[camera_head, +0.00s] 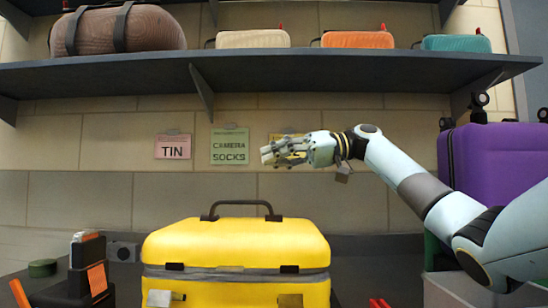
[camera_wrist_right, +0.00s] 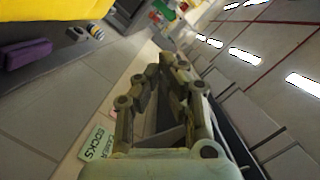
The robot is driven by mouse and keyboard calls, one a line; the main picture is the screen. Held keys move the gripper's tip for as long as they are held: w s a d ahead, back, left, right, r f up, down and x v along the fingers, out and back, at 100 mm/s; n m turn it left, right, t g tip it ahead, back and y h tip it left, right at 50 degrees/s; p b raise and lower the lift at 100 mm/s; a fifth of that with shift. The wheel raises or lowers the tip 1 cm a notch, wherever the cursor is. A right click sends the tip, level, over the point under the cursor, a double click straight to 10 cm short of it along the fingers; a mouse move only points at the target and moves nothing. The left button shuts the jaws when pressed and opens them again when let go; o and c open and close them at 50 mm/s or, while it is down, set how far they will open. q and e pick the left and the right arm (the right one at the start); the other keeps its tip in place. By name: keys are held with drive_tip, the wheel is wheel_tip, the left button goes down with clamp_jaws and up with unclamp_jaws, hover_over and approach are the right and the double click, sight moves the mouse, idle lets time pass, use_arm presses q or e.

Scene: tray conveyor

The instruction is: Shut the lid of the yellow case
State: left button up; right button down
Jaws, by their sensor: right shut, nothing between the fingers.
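The yellow case (camera_head: 236,240) stands upright at the bottom centre of the head view, its black handle (camera_head: 241,211) on top. Its lid lies down over a grey seam band (camera_head: 236,272); I cannot tell whether it is fully closed. My right gripper (camera_head: 268,155) is above and behind the handle's right part, apart from the case. It is shut and empty; its fingers also show in the right wrist view (camera_wrist_right: 167,66). My left gripper is out of view.
A purple case (camera_head: 495,158) stands at the right, beyond my right forearm. A dark shelf (camera_head: 300,68) overhead carries several bags and cases. Wall signs hang behind, one reading CAMERA SOCKS (camera_head: 229,146). A black and orange item (camera_head: 88,270) stands left of the yellow case.

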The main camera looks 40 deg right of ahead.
drive_tip(key=shift+s+a+f, duration=0.1)
drive_tip(key=shift+s+a, duration=0.2)
drive_tip(key=shift+s, duration=0.05)
drive_tip(key=shift+d, duration=0.1)
drive_tip(key=v, duration=1.2)
